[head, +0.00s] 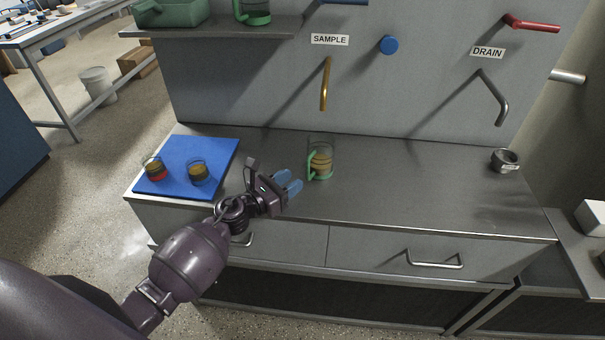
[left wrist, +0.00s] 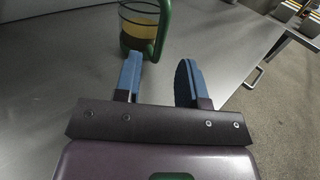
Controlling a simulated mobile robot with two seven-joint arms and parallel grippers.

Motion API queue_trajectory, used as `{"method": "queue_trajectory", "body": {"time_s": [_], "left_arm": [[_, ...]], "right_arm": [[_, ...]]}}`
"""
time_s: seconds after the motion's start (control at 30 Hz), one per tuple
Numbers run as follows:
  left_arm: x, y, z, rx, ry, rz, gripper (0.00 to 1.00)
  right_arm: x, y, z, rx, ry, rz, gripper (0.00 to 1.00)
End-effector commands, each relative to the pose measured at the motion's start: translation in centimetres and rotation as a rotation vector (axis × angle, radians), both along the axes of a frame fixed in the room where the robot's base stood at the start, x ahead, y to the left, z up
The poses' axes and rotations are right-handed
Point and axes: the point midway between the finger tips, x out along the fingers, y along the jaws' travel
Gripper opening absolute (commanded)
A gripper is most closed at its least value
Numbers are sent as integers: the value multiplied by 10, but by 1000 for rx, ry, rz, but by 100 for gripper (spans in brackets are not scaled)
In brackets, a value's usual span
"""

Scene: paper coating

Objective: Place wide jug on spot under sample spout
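A clear jug with a green handle and base (head: 321,157) stands upright on the grey counter, below and slightly left of the brass spout (head: 325,86) under the SAMPLE label (head: 330,40). It holds amber liquid and also shows at the top of the left wrist view (left wrist: 140,27). My left gripper (head: 293,184) is just in front and left of the jug. Its blue fingers are apart and empty (left wrist: 158,68), with the green handle just beyond the fingertips. I cannot tell if a finger touches it. My right gripper is out of view.
A blue mat (head: 218,151) at the counter's left bears two small glasses (head: 154,169) (head: 198,172). A small grey cup (head: 505,160) stands right, near the drain pipe (head: 492,98). Another green jug (head: 253,13) sits on the shelf (head: 215,29). The counter between jug and cup is clear.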

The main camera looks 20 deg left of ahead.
Motion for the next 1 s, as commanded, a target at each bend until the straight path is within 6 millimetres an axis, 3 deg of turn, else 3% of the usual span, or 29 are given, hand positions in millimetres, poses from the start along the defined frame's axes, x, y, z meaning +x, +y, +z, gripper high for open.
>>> {"method": "queue_trajectory", "body": {"time_s": [0.1,0.3,0.67,0.77,1.0], "left_arm": [[-22,11,-2,3,3,1,37],[-46,22,-1,0,2,0,37],[-59,27,-1,-50,20,13,37],[-70,29,-7,-216,83,58,37],[-122,38,-34,-991,356,269,37]], "right_arm": [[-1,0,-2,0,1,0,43],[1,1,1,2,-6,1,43],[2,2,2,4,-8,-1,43],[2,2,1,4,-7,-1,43],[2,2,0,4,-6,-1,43]]}}
